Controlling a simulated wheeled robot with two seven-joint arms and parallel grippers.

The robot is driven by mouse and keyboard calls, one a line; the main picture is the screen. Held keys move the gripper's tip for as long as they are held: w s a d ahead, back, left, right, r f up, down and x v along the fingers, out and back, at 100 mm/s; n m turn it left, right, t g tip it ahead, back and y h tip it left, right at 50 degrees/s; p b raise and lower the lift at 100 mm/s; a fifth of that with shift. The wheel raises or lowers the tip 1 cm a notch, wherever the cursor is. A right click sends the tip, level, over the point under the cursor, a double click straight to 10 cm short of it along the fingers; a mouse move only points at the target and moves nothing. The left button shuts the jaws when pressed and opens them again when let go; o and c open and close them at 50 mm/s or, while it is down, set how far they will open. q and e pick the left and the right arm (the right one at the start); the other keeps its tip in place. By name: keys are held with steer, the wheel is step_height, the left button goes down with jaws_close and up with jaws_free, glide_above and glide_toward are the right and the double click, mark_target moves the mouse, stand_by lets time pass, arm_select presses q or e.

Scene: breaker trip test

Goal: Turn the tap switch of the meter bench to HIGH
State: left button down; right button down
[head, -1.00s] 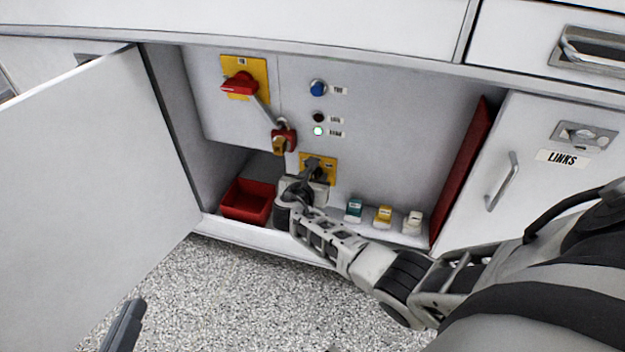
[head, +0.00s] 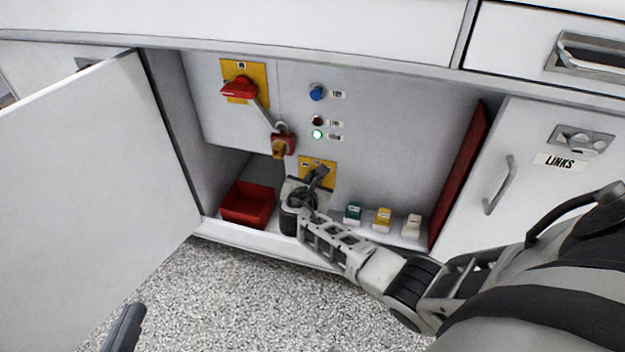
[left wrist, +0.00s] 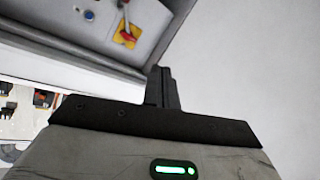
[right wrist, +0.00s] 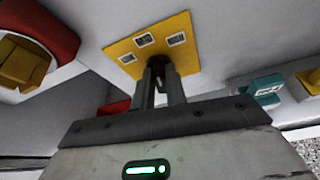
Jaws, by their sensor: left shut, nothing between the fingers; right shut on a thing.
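The tap switch's yellow plate (head: 329,166) is low on the grey panel inside the open cabinet. The right wrist view shows the plate (right wrist: 190,24) with three small labels, too small to read. My right gripper (head: 318,176) is at the plate. Its fingers (right wrist: 162,82) are shut on the dark switch knob (right wrist: 160,66), which they mostly hide; I cannot tell which label it points to. My left gripper (head: 124,326) is away from the bench, low at the left of the head view. Its fingers (left wrist: 162,86) are shut and empty.
A red rotary handle (head: 238,89) with a hanging red-and-yellow lock (head: 283,144) is above left. A blue button (head: 317,92) and a lit green lamp (head: 317,134) are above. A red bin (head: 247,204) and teal, yellow and white blocks flank my right gripper. An open door (head: 90,190) stands left.

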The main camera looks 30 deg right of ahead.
arm_select(q)
steer(key=r+b, duration=0.1)
steer(key=b, duration=0.1)
steer(key=r+n+t+h+b, duration=0.1)
steer(key=b, duration=0.1)
steer(key=shift+w+d+h+b, duration=0.2)
steer(key=shift+d+h+b, duration=0.1)
steer(key=shift+d+b, duration=0.1)
arm_select(e)
steer(key=m+t, duration=0.1)
steer(key=m, duration=0.1)
steer(key=m+t+y, duration=0.1)
steer(key=m+t, duration=0.1)
steer(key=m, duration=0.1)
steer(key=shift+s+d+f+m+y, duration=0.15)
steer(key=shift+s+f+m+y, duration=0.05)
steer(key=shift+s+m+y, duration=0.1)
steer(key=c, duration=1.4)
jaws_free()
steer(key=shift+c, duration=0.2)
arm_select(q)
steer(key=shift+f, duration=0.15)
